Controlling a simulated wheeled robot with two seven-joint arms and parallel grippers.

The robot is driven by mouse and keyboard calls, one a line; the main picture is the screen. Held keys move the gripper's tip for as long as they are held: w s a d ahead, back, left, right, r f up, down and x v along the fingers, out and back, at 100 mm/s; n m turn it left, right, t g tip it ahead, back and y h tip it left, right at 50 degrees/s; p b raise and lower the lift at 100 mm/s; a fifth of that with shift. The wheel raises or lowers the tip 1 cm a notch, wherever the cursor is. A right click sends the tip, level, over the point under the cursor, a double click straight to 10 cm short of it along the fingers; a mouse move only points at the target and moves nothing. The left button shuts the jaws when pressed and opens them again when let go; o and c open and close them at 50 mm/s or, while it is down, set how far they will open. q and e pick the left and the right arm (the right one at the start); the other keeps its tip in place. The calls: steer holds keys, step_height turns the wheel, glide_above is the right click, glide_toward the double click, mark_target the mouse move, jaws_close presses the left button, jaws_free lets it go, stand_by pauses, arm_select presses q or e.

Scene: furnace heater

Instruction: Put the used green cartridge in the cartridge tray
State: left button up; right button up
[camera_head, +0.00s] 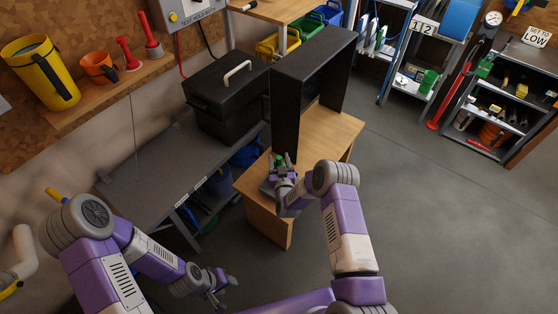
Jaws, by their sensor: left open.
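A small green object (279,162), perhaps the green cartridge, shows at the fingertips of my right gripper (281,168), over the wooden table by the black open-sided frame. The gripper hides much of it, and I cannot tell whether the fingers close on it. A small dark grey piece (266,188) shows beside this gripper on the table; I cannot tell if it is the cartridge tray. My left gripper (226,287) is open and empty, low in the picture, in front of the grey bench. A green cylinder (428,81) stands on the far shelf.
The black open-sided frame (287,105) stands on the wooden table (330,128). A black box with a pale handle (222,92) sits on the grey bench (150,172) to its left. The floor (440,220) at right is clear.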

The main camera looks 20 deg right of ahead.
steer(key=shift+s+r, duration=0.1)
steer(key=shift+s, duration=0.15)
steer(key=s+a+f+g+y+p, duration=0.1)
steer(key=s+g, duration=0.4)
steer(key=s, duration=0.7)
steer(key=s+a+f+g+y+p, duration=0.1)
steer(key=s+a+g+y, duration=0.2)
steer(key=s, duration=1)
steer(key=s+a+f+m+g+y+p, duration=0.1)
steer(key=s+a+g, duration=0.3)
steer(key=s+g, duration=0.5)
steer(key=s+y+p, duration=0.1)
steer(key=s, duration=0.2)
steer(key=shift+s+a+f, duration=0.35)
steer(key=shift+a, duration=0.05)
